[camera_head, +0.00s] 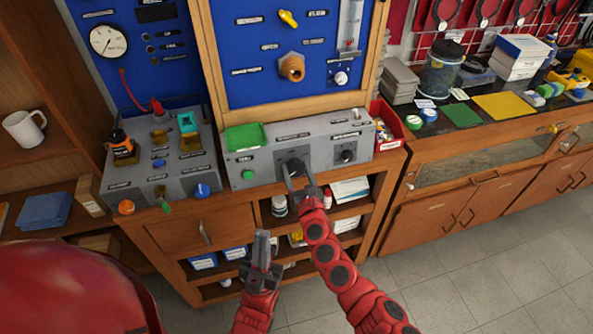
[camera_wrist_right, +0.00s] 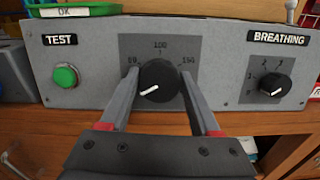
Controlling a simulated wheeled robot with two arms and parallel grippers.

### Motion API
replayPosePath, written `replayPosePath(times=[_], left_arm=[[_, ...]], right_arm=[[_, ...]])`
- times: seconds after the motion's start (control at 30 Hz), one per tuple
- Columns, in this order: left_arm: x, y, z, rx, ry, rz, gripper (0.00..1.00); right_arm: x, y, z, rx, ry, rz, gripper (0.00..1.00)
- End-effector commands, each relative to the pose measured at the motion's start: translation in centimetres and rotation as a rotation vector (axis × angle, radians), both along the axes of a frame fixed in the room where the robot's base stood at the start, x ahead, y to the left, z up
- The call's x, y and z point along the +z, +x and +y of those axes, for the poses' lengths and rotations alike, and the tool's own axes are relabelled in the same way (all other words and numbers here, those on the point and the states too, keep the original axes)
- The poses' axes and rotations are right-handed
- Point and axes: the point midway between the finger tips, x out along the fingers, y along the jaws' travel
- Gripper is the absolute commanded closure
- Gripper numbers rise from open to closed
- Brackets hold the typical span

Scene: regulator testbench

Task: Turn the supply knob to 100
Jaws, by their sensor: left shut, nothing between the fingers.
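The supply knob (camera_wrist_right: 159,81) is a black dial on the grey panel, with a scale marked 50, 100 and 150. Its white pointer mark faces lower left, below the 50 mark. It also shows in the head view (camera_head: 294,168), partly covered by my right gripper. My right gripper (camera_head: 299,183) reaches the panel with its fingers spread, one on each side of the knob; its fingers also fill the right wrist view (camera_wrist_right: 160,82). I cannot tell whether they touch the knob. My left gripper (camera_head: 262,244) is shut and empty, in front of the shelves below the panel.
A green TEST button (camera_wrist_right: 64,76) is left of the knob and a smaller BREATHING knob (camera_wrist_right: 274,85) is right of it. A green tray (camera_head: 245,137) sits on the panel's top. Another grey control box (camera_head: 160,165) stands to the left.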

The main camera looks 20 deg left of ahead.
Motion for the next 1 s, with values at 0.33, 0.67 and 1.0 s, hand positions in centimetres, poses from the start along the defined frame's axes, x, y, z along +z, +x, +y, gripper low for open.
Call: replayPosePath(times=[0.33,0.67,1.0], left_arm=[[0.00,0.01,0.00,0.000,0.000,0.000,1.00],[0.22,0.01,0.00,0.000,0.000,0.000,1.00],[0.75,0.01,0.00,0.000,0.000,0.000,1.00]], right_arm=[[-0.01,-0.03,0.02,0.000,0.002,0.001,0.92],[-0.03,-0.05,0.03,-0.019,0.082,0.058,0.92],[0.16,-0.03,0.09,-0.076,0.316,0.212,0.92]])
